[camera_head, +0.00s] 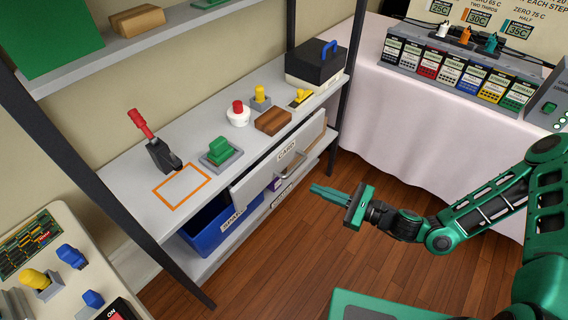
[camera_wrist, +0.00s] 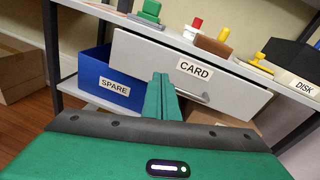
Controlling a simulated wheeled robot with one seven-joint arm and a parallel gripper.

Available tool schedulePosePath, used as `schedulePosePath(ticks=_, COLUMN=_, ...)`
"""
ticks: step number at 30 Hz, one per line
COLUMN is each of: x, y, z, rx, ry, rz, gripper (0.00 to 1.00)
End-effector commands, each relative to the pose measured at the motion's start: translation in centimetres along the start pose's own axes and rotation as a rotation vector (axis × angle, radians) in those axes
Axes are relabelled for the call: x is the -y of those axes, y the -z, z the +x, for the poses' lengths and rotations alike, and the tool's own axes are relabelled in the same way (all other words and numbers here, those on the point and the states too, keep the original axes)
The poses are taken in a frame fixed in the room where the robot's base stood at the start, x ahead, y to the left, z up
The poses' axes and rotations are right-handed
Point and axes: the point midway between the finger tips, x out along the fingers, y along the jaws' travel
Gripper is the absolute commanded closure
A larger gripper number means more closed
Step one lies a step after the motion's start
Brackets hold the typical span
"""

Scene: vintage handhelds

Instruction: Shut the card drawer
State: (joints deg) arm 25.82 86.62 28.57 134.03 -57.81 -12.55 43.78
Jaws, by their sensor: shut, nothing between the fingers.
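The card drawer (camera_head: 258,178) is a light grey drawer under the shelf top, with a CARD label and a bar handle (camera_head: 292,166). Its front stands out from the shelf edge, so it looks partly open. In the wrist view the drawer front (camera_wrist: 148,58) fills the upper middle, with its handle (camera_wrist: 196,96) below the label. My green gripper (camera_head: 318,189) is shut and empty, in front of the drawer and pointing towards it. In the wrist view its fingertips (camera_wrist: 160,77) overlap the drawer front left of the handle; I cannot tell whether they touch.
A blue SPARE bin (camera_head: 205,228) sits on the lower shelf, left of the drawer. A clothed table (camera_head: 400,120) stands at the right.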

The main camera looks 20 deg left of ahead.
Motion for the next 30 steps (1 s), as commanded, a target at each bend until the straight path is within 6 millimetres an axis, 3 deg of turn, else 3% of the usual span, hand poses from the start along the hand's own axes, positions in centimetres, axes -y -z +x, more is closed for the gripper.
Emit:
schedulePosePath(ticks=6, x=1.2, y=0.2, z=1.3, rx=0.055, ry=0.124, rz=0.163, gripper=1.0)
schedulePosePath(ticks=14, x=1.8, y=0.2, z=2.6, rx=0.068, ry=0.154, rz=0.201, gripper=1.0)
schedulePosePath(ticks=30, x=3.2, y=-0.4, z=12.0, rx=0.068, ry=0.151, rz=0.197, gripper=1.0)
